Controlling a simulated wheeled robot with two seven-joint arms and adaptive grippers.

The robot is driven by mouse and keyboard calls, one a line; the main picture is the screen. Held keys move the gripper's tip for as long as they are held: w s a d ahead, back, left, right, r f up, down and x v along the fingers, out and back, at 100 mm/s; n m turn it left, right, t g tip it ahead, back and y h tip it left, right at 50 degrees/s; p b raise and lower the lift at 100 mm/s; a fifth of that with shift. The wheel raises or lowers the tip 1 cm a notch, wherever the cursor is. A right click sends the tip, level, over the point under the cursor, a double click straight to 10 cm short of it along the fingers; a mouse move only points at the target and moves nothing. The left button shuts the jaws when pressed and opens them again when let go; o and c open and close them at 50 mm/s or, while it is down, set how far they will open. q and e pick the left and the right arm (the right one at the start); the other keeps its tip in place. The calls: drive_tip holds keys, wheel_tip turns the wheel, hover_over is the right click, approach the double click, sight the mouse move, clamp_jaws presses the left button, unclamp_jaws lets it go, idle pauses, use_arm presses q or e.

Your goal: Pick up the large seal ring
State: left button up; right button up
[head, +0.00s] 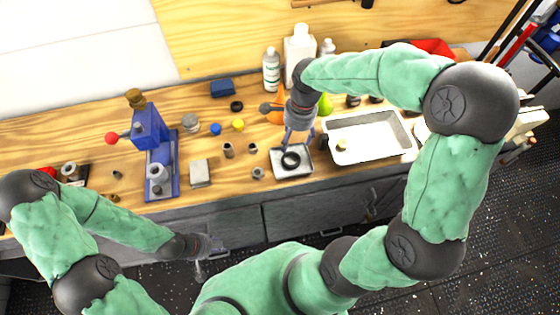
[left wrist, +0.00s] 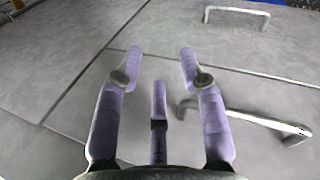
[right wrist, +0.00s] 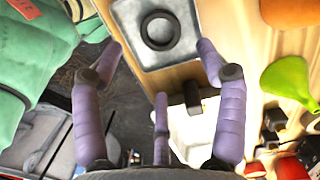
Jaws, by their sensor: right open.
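The large seal ring (head: 284,164), a thick black ring, lies flat on a shallow grey square tray (head: 303,172) near the bench's front edge. In the right wrist view the ring (right wrist: 145,31) shows at the top centre on the tray (right wrist: 188,14). My right gripper (head: 299,141) is open and empty, above the ring and tray. In the right wrist view the ring shows beyond the gap between its fingertips (right wrist: 160,47). My left gripper (head: 204,268) is low in front of the bench. In the left wrist view its fingers (left wrist: 160,50) are apart and empty, facing grey drawer fronts.
A white bin (head: 352,125) stands right of the tray. Bottles (head: 271,70) and a green funnel (head: 325,105) stand behind. Small metal sockets (head: 228,150) and a grey block (head: 200,173) lie to the left. A blue press (head: 150,135) stands further left. A smaller black ring (head: 236,105) lies further back.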

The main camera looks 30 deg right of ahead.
drive_tip(key=b, duration=0.1)
hover_over(292, 159)
drive_tip(key=f, duration=0.4)
drive_tip(key=shift+w+d+f, duration=0.1)
drive_tip(key=shift+w+d, duration=0.05)
drive_tip(key=shift+w, duration=0.1)
drive_tip(key=shift+f, duration=0.4)
drive_tip(key=f+b, duration=0.1)
drive_tip(key=f, duration=0.1)
drive_tip(key=f+b, duration=0.1)
drive_tip(key=f, duration=0.1)
drive_tip(key=shift+s+f, duration=0.2)
drive_tip(key=shift+f, duration=0.45)
drive_tip(key=c, duration=0.7)
